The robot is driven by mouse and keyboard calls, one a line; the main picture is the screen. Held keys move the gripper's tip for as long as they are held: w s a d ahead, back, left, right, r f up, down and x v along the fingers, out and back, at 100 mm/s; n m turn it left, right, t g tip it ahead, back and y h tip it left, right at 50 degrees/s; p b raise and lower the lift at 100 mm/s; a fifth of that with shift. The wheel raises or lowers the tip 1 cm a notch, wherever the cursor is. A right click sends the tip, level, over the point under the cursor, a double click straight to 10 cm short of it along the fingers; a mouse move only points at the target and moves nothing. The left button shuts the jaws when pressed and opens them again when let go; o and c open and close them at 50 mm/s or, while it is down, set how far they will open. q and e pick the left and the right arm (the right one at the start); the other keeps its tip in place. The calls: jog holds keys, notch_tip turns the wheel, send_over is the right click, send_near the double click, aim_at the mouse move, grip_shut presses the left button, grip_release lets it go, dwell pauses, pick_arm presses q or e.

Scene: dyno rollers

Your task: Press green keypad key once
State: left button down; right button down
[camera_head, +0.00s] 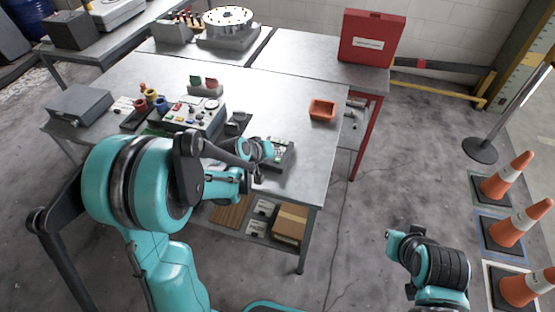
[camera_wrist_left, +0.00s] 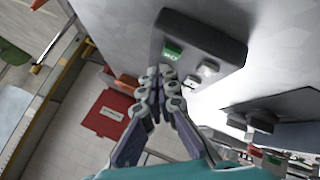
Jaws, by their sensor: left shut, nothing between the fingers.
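The keypad (camera_wrist_left: 222,40) is a dark box with a green key (camera_wrist_left: 172,51) and pale grey keys (camera_wrist_left: 207,69) on its face. In the head view the keypad (camera_head: 288,159) lies near the front edge of the grey table, partly hidden by my left gripper (camera_head: 268,149). In the left wrist view my left gripper (camera_wrist_left: 161,78) is shut and empty. Its fingertips appear just below the green key in the picture, partly over the keypad's edge. I cannot tell whether they touch it. My right arm shows at the lower right of the head view, but its gripper cannot be made out.
A control box (camera_head: 193,115) with knobs and several coloured parts stands left of the keypad. An orange bin (camera_head: 322,110) sits to the right. A red case (camera_head: 371,37) stands at the back. The table (camera_head: 270,95) is clear between the keypad and the back.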

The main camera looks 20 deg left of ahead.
aim_at(276, 161)
dwell(0.4)
pick_arm(q)
jog(key=shift+f+b, duration=0.45)
jog(key=shift+f+b, duration=0.35)
dwell(0.5)
jog(key=shift+r+p, duration=0.6)
jog(key=shift+r, duration=0.2)
notch_tip(276, 161, up, 5)
jog(key=p, duration=0.4)
jog(key=shift+r, duration=0.1)
dwell(0.3)
